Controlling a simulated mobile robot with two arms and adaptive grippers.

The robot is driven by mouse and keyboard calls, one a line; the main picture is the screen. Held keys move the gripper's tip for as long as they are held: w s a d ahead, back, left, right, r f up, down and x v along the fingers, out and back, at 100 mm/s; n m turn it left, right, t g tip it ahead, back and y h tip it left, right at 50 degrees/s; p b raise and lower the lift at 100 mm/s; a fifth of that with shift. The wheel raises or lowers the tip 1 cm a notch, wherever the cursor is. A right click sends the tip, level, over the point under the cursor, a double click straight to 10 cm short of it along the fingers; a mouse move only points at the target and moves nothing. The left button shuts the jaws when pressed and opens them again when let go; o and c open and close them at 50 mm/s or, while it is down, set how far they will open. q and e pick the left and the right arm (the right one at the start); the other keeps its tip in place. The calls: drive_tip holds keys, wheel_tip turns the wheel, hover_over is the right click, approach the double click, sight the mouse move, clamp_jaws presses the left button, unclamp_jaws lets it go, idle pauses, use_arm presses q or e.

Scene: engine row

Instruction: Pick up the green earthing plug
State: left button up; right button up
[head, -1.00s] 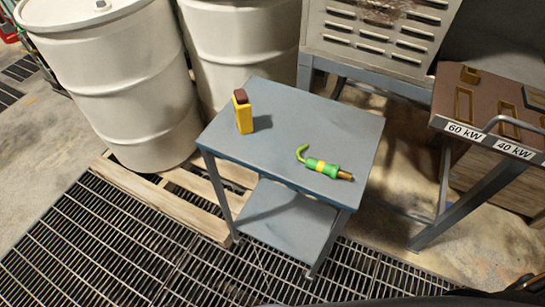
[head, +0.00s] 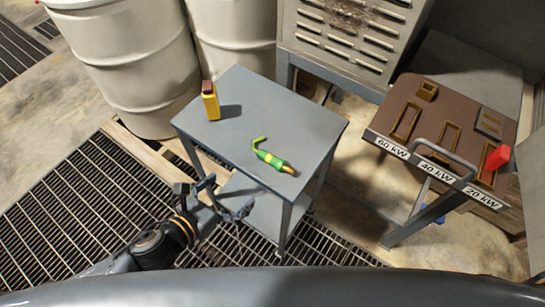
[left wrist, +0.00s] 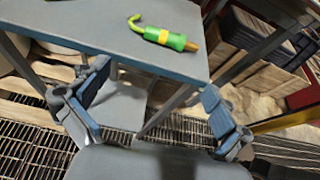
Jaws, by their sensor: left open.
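The green earthing plug (head: 271,158) lies on its side on the grey table top, near its front right part. It has a yellow band, a brown-gold tip pointing right and a curled green tail at its left end. It also shows in the left wrist view (left wrist: 165,37), near the table's front edge. My left gripper (head: 229,199) is open and empty, in front of the table's near edge, short of the plug. In the left wrist view its two blue-grey fingers (left wrist: 155,103) stand wide apart, with the plug beyond them. My right gripper is not in view.
The grey table (head: 300,120) also carries a yellow block with a brown top (head: 210,101) at its back left. White drums (head: 130,60) stand behind. A brown board labelled in kW (head: 425,125), with a red piece (head: 497,157), stands to the right. Floor grating (head: 70,225) lies in front.

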use_arm(q)
approach(268, 163)
drive_tip(key=w, duration=0.1)
drive_tip(key=shift+p+x, duration=0.55)
drive_tip(key=shift+x, duration=0.3)
drive_tip(key=shift+w+d, duration=0.15)
drive_tip(key=shift+d, duration=0.25)
drive_tip(key=p+x, duration=0.1)
drive_tip(key=x, duration=0.2)
drive_tip(key=shift+d+f, duration=0.2)
drive_tip(key=shift+f, duration=0.05)
drive_tip(key=shift+w+d+f, duration=0.25)
drive_tip(key=shift+w, duration=0.05)
drive_tip(key=shift+a, duration=0.1)
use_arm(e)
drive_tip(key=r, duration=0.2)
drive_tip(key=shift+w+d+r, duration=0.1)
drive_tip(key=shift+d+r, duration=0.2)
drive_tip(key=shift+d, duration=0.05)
use_arm(q)
drive_tip(key=c, duration=0.3)
clamp_jaws()
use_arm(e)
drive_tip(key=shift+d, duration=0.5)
